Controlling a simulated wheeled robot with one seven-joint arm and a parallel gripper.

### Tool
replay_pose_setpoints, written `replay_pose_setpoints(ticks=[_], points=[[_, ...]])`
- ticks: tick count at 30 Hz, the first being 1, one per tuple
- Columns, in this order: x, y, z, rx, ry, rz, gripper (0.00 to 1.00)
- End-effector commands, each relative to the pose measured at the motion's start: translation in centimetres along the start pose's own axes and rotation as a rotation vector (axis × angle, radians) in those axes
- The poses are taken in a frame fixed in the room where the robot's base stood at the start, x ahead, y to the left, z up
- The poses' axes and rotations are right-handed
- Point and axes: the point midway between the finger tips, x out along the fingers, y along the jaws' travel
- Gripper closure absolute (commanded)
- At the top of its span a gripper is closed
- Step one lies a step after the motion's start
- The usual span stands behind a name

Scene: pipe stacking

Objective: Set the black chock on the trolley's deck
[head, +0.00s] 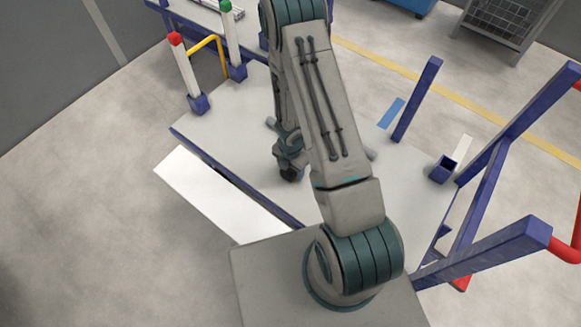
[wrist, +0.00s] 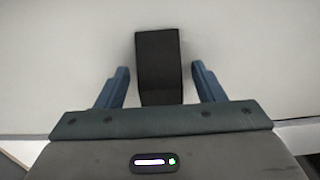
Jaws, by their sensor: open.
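The black chock (wrist: 158,62) shows in the wrist view as a dark block on a pale, flat surface. My gripper (wrist: 160,76) is open, with one blue finger on each side of the chock and a visible gap on both sides. The near end of the chock is hidden behind my gripper's body. In the head view my gripper (head: 290,160) is low over the trolley's grey deck (head: 235,125). A small dark patch under it looks like the chock (head: 291,174), mostly hidden by my gripper.
Blue posts (head: 417,98) and a short blue socket (head: 443,169) stand at the deck's right. A red-topped post (head: 186,70) and a green-topped post (head: 231,40) stand at its far left. A white panel (head: 215,192) lies along the deck's near-left edge.

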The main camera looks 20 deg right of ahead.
Motion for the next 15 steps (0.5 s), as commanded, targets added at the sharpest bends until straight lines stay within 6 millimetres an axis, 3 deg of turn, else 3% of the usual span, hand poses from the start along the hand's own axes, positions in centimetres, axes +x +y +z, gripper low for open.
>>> replay_pose_setpoints(ticks=[15], points=[[-8.2,0.1,0.0,-0.002,-0.002,0.001,0.38]])
